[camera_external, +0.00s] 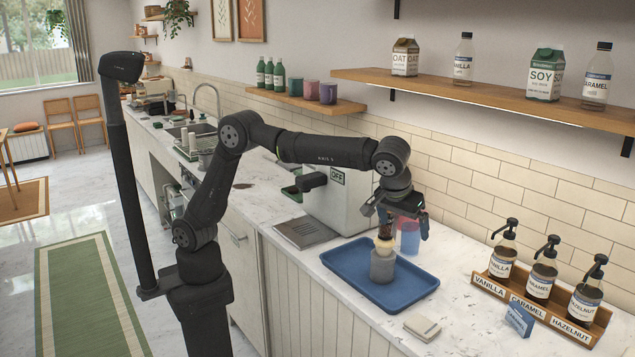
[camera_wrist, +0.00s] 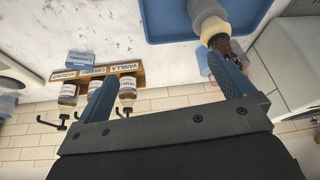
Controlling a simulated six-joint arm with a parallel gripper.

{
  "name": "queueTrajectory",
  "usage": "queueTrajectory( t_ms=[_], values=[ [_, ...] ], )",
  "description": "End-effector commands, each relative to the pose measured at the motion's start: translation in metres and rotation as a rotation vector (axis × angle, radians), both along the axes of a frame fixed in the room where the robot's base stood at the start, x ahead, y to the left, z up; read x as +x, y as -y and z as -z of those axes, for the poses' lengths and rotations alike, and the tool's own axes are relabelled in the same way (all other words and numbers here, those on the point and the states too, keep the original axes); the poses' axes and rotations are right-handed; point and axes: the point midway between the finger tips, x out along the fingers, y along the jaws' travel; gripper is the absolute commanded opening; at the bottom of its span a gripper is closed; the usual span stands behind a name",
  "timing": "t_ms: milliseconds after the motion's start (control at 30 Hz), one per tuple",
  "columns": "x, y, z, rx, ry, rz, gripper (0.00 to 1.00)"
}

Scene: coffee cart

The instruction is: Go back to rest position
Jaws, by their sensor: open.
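My gripper (camera_external: 404,222) is open, above the back part of a blue tray (camera_external: 345,262) on the counter. In the wrist view, my gripper's (camera_wrist: 168,88) two blue fingers are spread wide with nothing held between them. A grey cylindrical item (camera_external: 382,268) with a tan and dark brown upper part stands upright on the tray, just below my gripper. It also shows at the top of the wrist view (camera_wrist: 206,14), near the right finger; I cannot tell whether they touch. A clear cup with pink and blue tints (camera_external: 409,238) stands behind it, partly hidden.
A white machine with an OFF sign (camera_external: 337,177) stands left of my gripper. A rack (camera_external: 530,308) of vanilla, caramel and hazelnut pump bottles is at the right. A wooden shelf (camera_external: 480,95) with cartons and bottles hangs above. The counter between tray and rack is mostly clear.

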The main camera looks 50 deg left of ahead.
Motion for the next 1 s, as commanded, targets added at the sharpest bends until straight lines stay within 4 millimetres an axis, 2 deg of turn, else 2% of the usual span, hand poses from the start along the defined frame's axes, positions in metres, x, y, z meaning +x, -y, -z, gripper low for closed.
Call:
queueTrajectory(
  t_ms=[400,1000],
  values=[
    [0.054,-0.056,-0.038,-0.002,0.0,-0.044,0.98],
    [0.124,-0.145,-0.077,-0.002,-0.002,-0.106,0.98]
  ],
)
